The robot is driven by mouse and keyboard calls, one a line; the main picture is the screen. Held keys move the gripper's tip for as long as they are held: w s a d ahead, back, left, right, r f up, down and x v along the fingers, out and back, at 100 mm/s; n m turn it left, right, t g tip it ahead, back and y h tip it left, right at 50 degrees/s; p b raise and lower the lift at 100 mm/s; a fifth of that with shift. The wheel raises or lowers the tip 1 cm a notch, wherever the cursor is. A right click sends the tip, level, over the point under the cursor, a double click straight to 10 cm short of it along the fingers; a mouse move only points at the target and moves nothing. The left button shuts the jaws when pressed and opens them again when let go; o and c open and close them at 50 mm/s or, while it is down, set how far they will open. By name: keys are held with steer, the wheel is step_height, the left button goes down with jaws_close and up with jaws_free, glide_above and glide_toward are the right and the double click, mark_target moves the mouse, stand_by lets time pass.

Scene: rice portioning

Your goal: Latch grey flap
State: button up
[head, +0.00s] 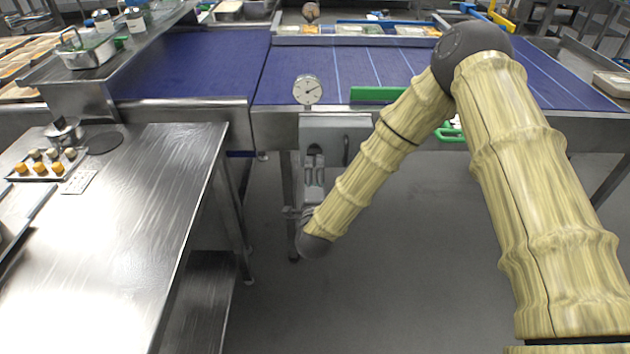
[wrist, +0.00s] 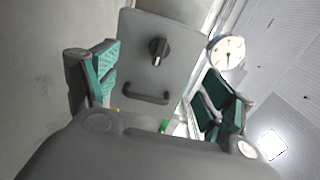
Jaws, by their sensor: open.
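The grey flap (head: 336,128) is an upright panel on the front of the conveyor's frame. In the wrist view the flap (wrist: 180,68) shows a dark rotary knob (wrist: 159,50) and a dark bar handle (wrist: 146,96). It looks flat to the frame in the head view, but I cannot tell whether it is fully closed. My gripper (head: 314,160) is in front of the flap's left part. In the wrist view my gripper (wrist: 160,88) has its teal-padded fingers spread on either side of the knob and handle, with nothing between the pads. Contact with the knob is not visible.
A round dial gauge (head: 307,90) stands above the flap. A blue conveyor (head: 200,65) runs behind it. A green bar (head: 378,94) lies along the conveyor's edge to the right. A steel table (head: 130,215) is on the left. Open floor (head: 400,270) lies below.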

mark_target(314, 155)
steer(key=w+b, duration=0.1)
steer(key=w, duration=0.8)
steer(key=shift+w+b, duration=0.25)
steer(key=shift+b, duration=0.1)
jaws_close()
